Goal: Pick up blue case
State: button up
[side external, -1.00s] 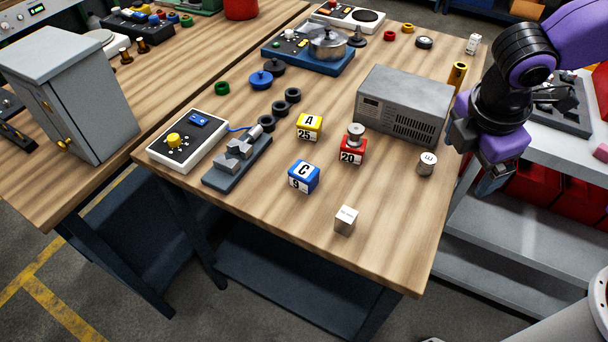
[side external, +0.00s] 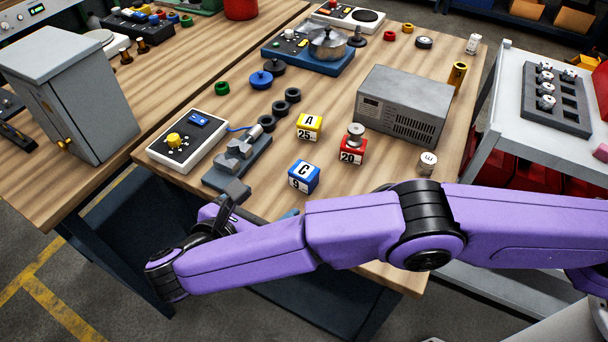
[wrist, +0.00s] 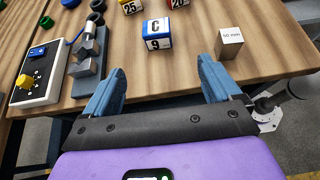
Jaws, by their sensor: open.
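The blue case (side external: 303,178) is a small blue cube with white faces marked "C" and "9". It sits upright on the wooden table near its front edge. In the wrist view the case (wrist: 157,34) lies just beyond my gripper (wrist: 160,64), between the lines of its two blue fingers. The fingers are wide apart with nothing between them, and they do not touch the case. In the side view my arm reaches across the table's front, and the gripper is mostly hidden behind it.
A grey vise (side external: 233,158) and a control box (side external: 188,140) are left of the case. A yellow block (side external: 309,126) and a red block (side external: 351,152) with a weight on top stand behind it.

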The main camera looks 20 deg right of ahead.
aim_at(299, 180)
jog(key=x, duration=1.1)
jog(key=shift+f, duration=0.35)
jog(key=shift+w+r+x, duration=0.1)
jog(key=shift+r+x, duration=0.05)
jog(key=shift+x, duration=1.25)
jog(key=shift+w+r+x, duration=0.15)
jog(key=shift+r+x, duration=0.05)
jog(key=shift+x, duration=1.2)
jog(key=shift+c, duration=0.3)
jog(key=c, duration=1.1)
